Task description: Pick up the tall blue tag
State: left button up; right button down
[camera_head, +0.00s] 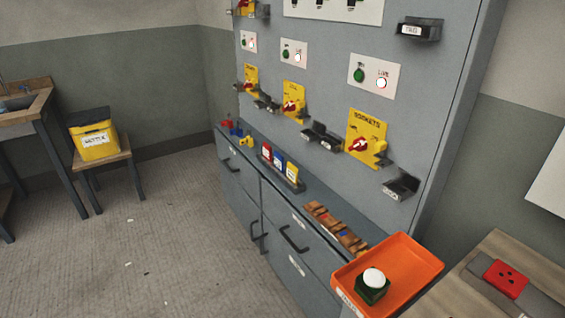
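A blue tag (279,161) with a white label stands upright in a dark rack (296,187) on the ledge of the grey cabinet. It is between a red tag (266,151) on its left and a yellow tag (292,173) on its right. The lower ends of the tags are hidden in the rack. Neither of my grippers is in view.
Small red, blue and yellow items (246,141) lie left of the rack. A brown wooden holder (338,228) and an orange tray (415,262) with a dark green, white-topped object (372,286) are to its right. Switches and dark brackets (401,186) project from the panel above.

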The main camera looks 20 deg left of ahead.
aim_at(278, 158)
jog(key=i+j+z, duration=0.1)
jog(key=z, duration=0.35)
jog(key=j+z, duration=0.4)
jog(key=i+j+z, duration=0.1)
jog(key=j+z, duration=0.15)
jog(key=z, duration=0.2)
jog(key=j+z, duration=0.25)
jog(key=z, duration=0.15)
jog(key=j+z, duration=0.1)
jog(key=j, duration=0.3)
jog(key=k+j+z, duration=0.15)
jog(key=j, duration=0.25)
jog(key=k+j+z, duration=0.1)
jog(key=j, duration=0.3)
jog(key=k+j+z, duration=0.1)
jog(key=j, duration=0.3)
jog(key=k+j+z, duration=0.1)
jog(key=j, duration=0.3)
jog(key=k, duration=0.05)
